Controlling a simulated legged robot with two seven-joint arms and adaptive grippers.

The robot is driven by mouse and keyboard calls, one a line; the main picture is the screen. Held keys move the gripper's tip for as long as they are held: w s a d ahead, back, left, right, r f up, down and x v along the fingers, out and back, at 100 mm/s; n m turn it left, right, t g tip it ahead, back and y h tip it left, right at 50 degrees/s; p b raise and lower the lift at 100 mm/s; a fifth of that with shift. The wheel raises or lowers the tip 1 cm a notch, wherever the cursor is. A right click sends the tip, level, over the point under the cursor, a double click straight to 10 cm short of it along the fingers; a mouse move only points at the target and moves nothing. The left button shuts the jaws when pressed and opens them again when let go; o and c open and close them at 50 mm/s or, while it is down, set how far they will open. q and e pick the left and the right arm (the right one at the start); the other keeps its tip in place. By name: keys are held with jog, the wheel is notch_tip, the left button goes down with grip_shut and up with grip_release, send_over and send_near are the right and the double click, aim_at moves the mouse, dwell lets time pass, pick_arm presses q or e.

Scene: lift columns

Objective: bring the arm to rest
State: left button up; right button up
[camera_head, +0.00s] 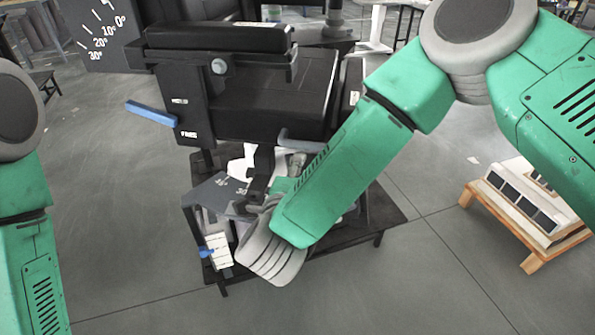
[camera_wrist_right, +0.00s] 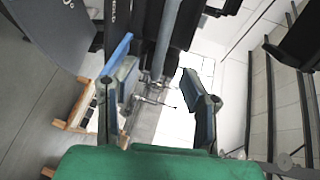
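My right arm (camera_head: 345,170) is green and reaches in from the right across the front of a black machine (camera_head: 270,90). Its grey wrist joint (camera_head: 272,250) is low over the machine's table. In the right wrist view my right gripper (camera_wrist_right: 158,95) has its two fingers spread well apart. A grey bar (camera_wrist_right: 165,40) shows beyond the gap; nothing is visibly clamped. A blue lever (camera_wrist_right: 117,55) shows close by the left finger; whether they touch I cannot tell. My left arm (camera_head: 30,240) is at the left edge, its gripper outside the view.
The blue lever (camera_head: 152,113) sticks out left of the machine, above the word FREE. A black low table (camera_head: 385,215) carries the machine. A wooden stand (camera_head: 530,215) with a white framed box is at the right. Grey floor (camera_head: 420,285) is clear in front.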

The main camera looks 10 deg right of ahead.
dwell(0.3)
jog(key=s+d+f+n+g+y, duration=0.35)
jog(key=s+f+n, duration=0.4)
jog(key=f, duration=0.25)
jog(key=s+d+f+n+g+y, duration=0.25)
jog(key=s+d+f+n, duration=0.3)
jog(key=f+n, duration=0.35)
jog(key=s+d+f+n+g, duration=0.2)
jog(key=s+d+n+g, duration=0.1)
jog(key=s, duration=0.6)
jog(key=s+d+f+n+g+h, duration=0.1)
jog(key=s+d+f+n+g, duration=0.1)
jog(key=s+d+g, duration=0.3)
jog(key=s+d+n, duration=0.1)
jog(key=s+d, duration=0.2)
jog(key=s, duration=0.1)
jog(key=shift+s+d+f, duration=0.15)
jog(key=shift+s+f, duration=0.1)
jog(key=shift+f, duration=0.1)
jog(key=shift+w, duration=0.15)
